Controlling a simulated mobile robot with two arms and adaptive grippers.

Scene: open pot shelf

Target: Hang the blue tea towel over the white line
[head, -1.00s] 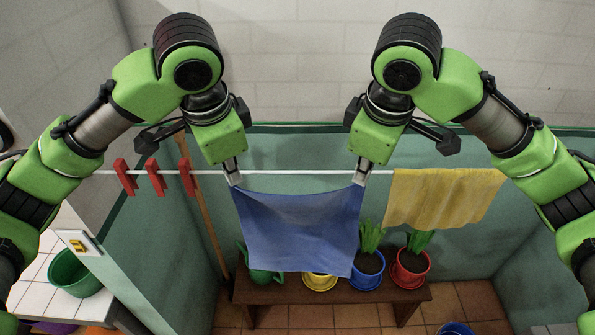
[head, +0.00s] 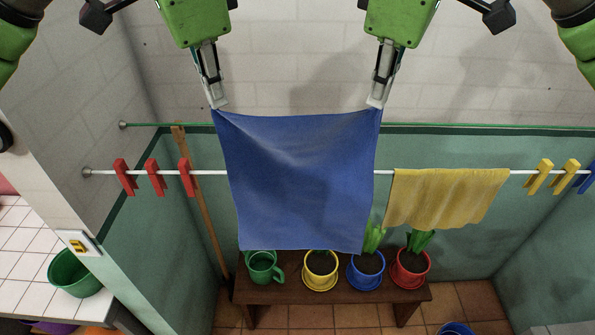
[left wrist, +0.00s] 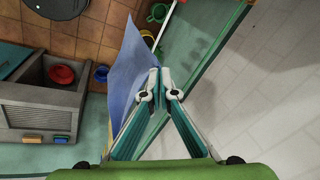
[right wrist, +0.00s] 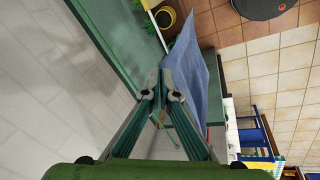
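The blue tea towel (head: 300,180) hangs spread out between my two grippers in the head view, held by its two upper corners. My left gripper (head: 218,104) is shut on its upper left corner, and my right gripper (head: 377,103) is shut on its upper right corner. The towel also shows in the left wrist view (left wrist: 130,65) and the right wrist view (right wrist: 190,65). The white line (head: 208,172) runs across behind the towel in the head view, which hides its middle part. Both grippers appear above the line; whether the towel touches it I cannot tell.
A yellow cloth (head: 445,195) hangs over the line to the right. Red pegs (head: 155,177) sit on the left and yellow pegs (head: 540,177) on the right. A green wire (head: 480,130) runs behind. A wooden bench (head: 330,292) holds several pots below.

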